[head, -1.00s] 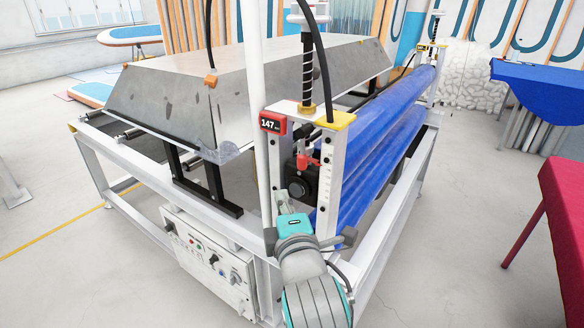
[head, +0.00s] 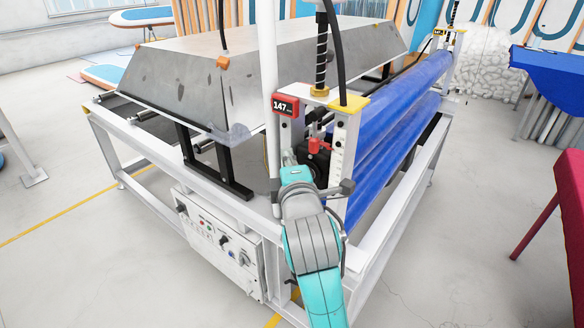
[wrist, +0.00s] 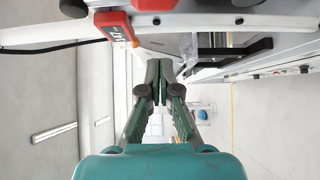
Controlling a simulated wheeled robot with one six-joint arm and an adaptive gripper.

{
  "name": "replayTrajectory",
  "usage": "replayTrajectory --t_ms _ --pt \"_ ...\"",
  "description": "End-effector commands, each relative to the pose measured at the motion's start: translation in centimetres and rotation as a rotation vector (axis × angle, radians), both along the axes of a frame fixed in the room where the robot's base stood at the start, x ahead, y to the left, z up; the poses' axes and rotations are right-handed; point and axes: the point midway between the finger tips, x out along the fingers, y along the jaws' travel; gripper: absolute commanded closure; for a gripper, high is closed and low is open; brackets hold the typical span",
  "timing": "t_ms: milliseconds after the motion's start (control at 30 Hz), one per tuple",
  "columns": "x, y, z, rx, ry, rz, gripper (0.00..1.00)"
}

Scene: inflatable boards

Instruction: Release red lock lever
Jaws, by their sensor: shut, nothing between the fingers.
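The red lock lever (head: 318,147) sits on the dark clamp unit inside the white end post of the roller machine, below the red 147 display. My gripper (head: 288,159) is just left of the lever and slightly lower in the head view, with no clear contact. Its fingers are partly hidden by the teal wrist housing. In the wrist view my gripper (wrist: 158,70) is shut and empty, its fingertips together. A red part (wrist: 155,4) is cut off at the top edge there; I cannot tell if it is the lever.
The red display (head: 285,107) and a white upright pole (head: 270,100) stand close to my gripper. Blue rollers (head: 400,120) run back to the right. A control box (head: 220,240) hangs on the frame below.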

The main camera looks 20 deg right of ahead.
Motion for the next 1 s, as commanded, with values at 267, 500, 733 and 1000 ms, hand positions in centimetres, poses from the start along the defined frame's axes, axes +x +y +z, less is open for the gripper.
replayTrajectory --t_ms 267,500,733,1000 --pt "4.3 -0.7 0.0 0.000 -0.001 -0.001 1.00" --pt "2.6 -3.3 0.0 0.001 0.000 -0.002 1.00" --pt "2.2 -4.2 0.0 0.000 0.000 -0.001 1.00" --pt "2.2 -4.1 0.0 0.000 0.000 0.000 1.00"
